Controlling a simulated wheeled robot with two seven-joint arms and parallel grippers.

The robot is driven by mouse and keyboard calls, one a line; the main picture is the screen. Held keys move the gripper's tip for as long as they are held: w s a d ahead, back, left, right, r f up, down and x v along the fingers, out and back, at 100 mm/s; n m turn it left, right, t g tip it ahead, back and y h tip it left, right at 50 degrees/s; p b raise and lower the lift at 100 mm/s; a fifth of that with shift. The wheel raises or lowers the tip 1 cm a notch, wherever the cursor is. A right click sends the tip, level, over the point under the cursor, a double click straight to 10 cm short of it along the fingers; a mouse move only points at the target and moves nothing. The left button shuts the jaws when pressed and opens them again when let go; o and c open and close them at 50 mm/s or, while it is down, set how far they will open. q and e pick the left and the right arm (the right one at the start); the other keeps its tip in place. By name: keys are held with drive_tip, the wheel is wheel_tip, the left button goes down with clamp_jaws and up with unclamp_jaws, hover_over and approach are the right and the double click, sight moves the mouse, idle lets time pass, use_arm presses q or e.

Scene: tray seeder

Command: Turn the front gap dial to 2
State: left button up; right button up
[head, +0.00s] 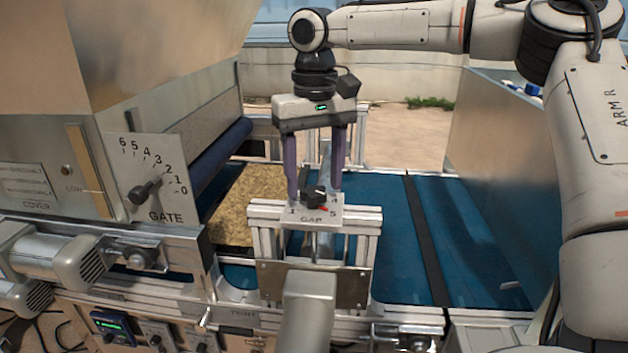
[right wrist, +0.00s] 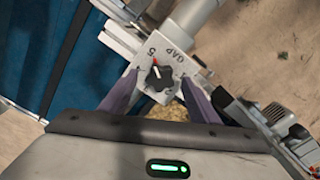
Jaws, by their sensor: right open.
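The front gap dial is a black knob (head: 314,194) on a light plate marked GAP (head: 311,222), on top of an aluminium frame. The numbers 1, 4 and 5 are readable in the head view; others are hidden. In the right wrist view the knob (right wrist: 160,78) has a red pointer mark (right wrist: 155,61) directed close to the 5. My right gripper (head: 315,193) is open and points down over the dial. Its purple fingers stand on either side of the knob, with gaps visible beside it in the right wrist view (right wrist: 158,77). My left gripper is out of view.
A GATE dial plate (head: 158,185) with its own pointer is on the hopper at left. A blue belt (head: 385,235) runs behind the gap frame, with a brown soil-filled tray (head: 245,200) on it. A motor-like grey housing (head: 308,305) stands in front of the frame.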

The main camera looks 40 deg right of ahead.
drive_tip(key=shift+f, duration=0.5)
drive_tip(key=c, duration=1.1)
drive_tip(key=shift+o, duration=0.2)
